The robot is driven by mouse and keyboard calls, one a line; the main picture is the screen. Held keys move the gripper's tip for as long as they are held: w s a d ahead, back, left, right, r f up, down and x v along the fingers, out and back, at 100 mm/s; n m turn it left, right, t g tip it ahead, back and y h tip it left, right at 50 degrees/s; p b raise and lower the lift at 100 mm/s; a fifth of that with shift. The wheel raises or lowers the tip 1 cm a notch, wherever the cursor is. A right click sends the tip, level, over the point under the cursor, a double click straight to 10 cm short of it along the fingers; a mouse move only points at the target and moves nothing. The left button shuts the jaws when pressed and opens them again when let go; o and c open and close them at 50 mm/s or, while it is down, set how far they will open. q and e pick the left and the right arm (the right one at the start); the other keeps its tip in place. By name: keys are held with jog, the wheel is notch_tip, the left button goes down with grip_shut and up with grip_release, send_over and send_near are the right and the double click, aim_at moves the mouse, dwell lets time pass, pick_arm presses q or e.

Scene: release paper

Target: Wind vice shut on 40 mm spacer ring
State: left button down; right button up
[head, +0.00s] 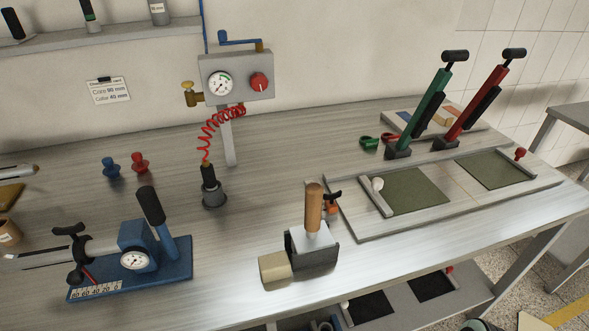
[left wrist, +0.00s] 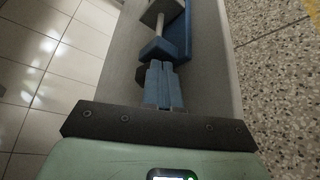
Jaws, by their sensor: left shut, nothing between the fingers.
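In the left wrist view my left gripper (left wrist: 159,66) is shut and empty, its two pale blue fingers side by side. Just beyond the fingertips is a darker blue block (left wrist: 158,48), with a grey rod (left wrist: 160,25) behind it and a blue plate beside it. I cannot tell whether the fingertips touch the block. In the head view a blue vice-like device (head: 178,265) with a scale, a dial and black handles stands at lower left. I cannot tell whether the two views show the same device. I cannot pick out the spacer ring. My right gripper shows in neither view.
A press with a wooden handle (head: 314,208) stands at the front, beside a tan block (head: 275,268). A gauge box (head: 238,80) stands on a post behind. Green and red lever tools (head: 425,108) stand at the right. The bench middle is mostly clear.

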pick_arm(q)
jog(key=shift+s+f, duration=0.1)
jog(key=shift+f, duration=0.3)
dwell(0.3)
jog(key=shift+s, duration=0.1)
jog(key=shift+s+d+r+p, duration=0.15)
jog(key=shift+s+p, duration=0.1)
jog(key=shift+p, duration=0.25)
jog(key=shift+s+a, duration=0.3)
jog(key=shift+a, duration=0.65)
jog(key=shift+s+a, duration=0.25)
jog(key=shift+a, duration=0.75)
jog(key=shift+s+a, duration=0.3)
jog(key=shift+a, duration=0.65)
